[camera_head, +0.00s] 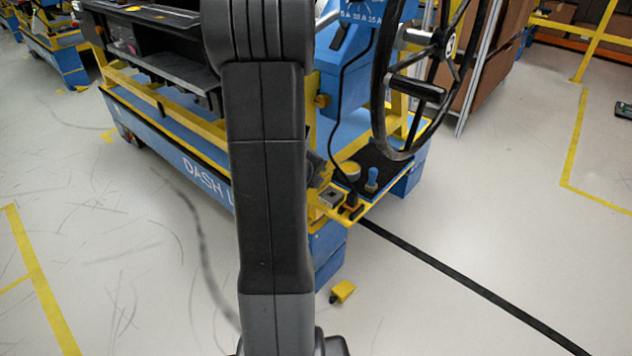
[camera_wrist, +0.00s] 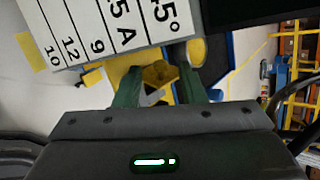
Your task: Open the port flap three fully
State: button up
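No port flap can be made out for sure in either view. The dashboard module (camera_head: 165,62) sits on a blue and yellow cart at the upper left, partly hidden behind my arm. In the wrist view my gripper (camera_wrist: 162,88) has its two dark green fingers apart, with no object clearly held. A yellow part (camera_wrist: 160,74) shows between and beyond the fingertips; I cannot tell whether they touch it. A white panel with black numbers (camera_wrist: 88,35) lies just beyond the left finger. My gripper is hidden in the head view.
A black steering wheel (camera_head: 384,112) stands right of my arm, before a blue panel (camera_head: 345,62). A cable hangs to a small shelf with a blue knob (camera_head: 372,176). A black strip crosses the otherwise open floor at right.

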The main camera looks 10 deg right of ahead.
jog(key=shift+w+d+f, duration=0.3)
jog(key=shift+w+f, duration=0.1)
jog(key=shift+f, duration=0.05)
grip_shut()
jog(key=shift+w+a+r+p, duration=0.15)
jog(key=shift+r+p, duration=0.1)
jog(key=shift+p, duration=0.8)
jog(key=shift+w+a+f+n+g+p, duration=0.1)
jog(key=shift+n+g+p, duration=0.25)
jog(key=shift+p, duration=0.3)
jog(key=shift+f, duration=0.2)
